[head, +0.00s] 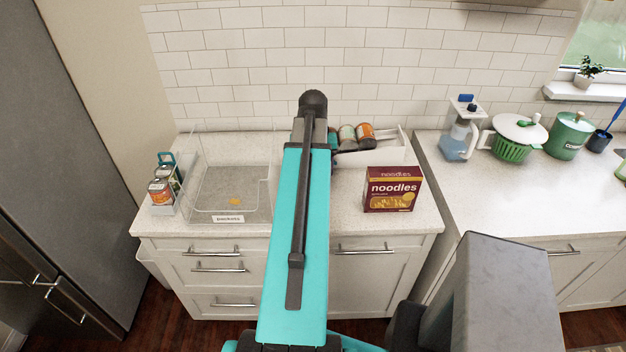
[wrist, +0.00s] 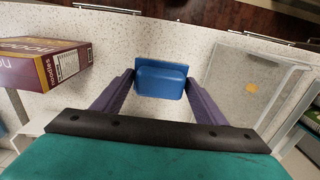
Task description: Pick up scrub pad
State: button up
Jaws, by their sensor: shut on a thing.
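The scrub pad (wrist: 160,84) is a small blue block with rounded lower corners. In the wrist view it sits between the two dark purple fingers of my gripper (wrist: 161,77), which is shut on it. Speckled worktop shows behind and around it; I cannot tell how high it is above the surface. In the head view my turquoise arm hides both the fingers and the pad.
A noodles box (head: 392,189) stands right of my arm. A clear bin (head: 229,219) labelled packets, with a small orange item inside, is to the left. A can caddy (head: 160,199) is at far left. Cans lie in a white rack (head: 385,153) behind.

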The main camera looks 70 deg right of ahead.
jog(key=shift+r, duration=3.6)
jog(key=o, duration=0.4)
jog(key=shift+c, duration=1.4)
jog(key=shift+w+a+f, duration=0.1)
